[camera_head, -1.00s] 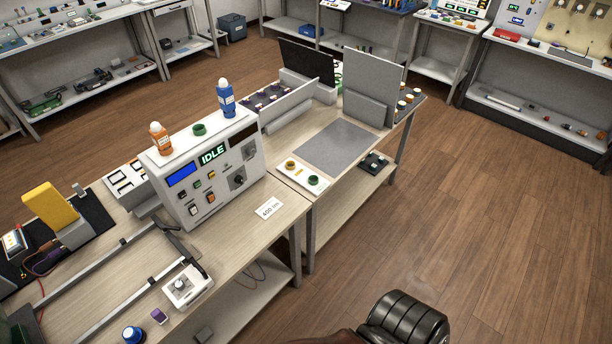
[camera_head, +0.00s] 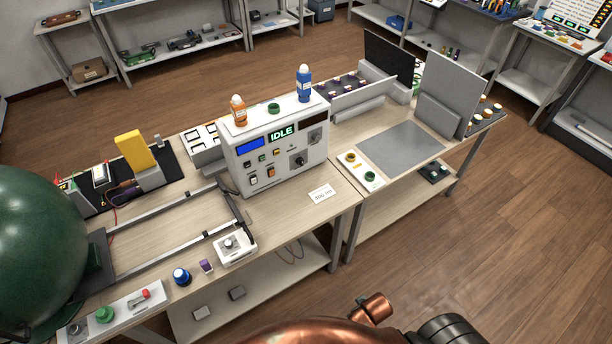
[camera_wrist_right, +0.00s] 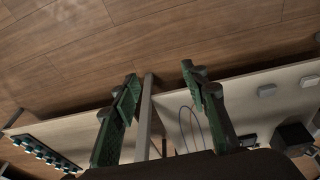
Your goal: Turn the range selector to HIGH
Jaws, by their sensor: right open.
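A white instrument box (camera_head: 285,150) with a green "IDLE" display stands on the bench. Its front has a black rotary knob (camera_head: 298,160) at lower right and another knob (camera_head: 315,135) above it. A small white box with a round knob (camera_head: 229,243) sits at the bench's front edge. I cannot read the labels, so I cannot tell which knob is the range selector. My right gripper (camera_wrist_right: 159,73) is open and empty, its two green fingers apart over the floor and bench edge in the right wrist view, apart from the instrument. My left gripper is not in view.
A large green sphere (camera_head: 35,245) is at left, with metal rails (camera_head: 165,247) nearby. Upright grey panels (camera_head: 448,92) stand on the adjoining bench. The wooden floor (camera_head: 500,240) at right is clear.

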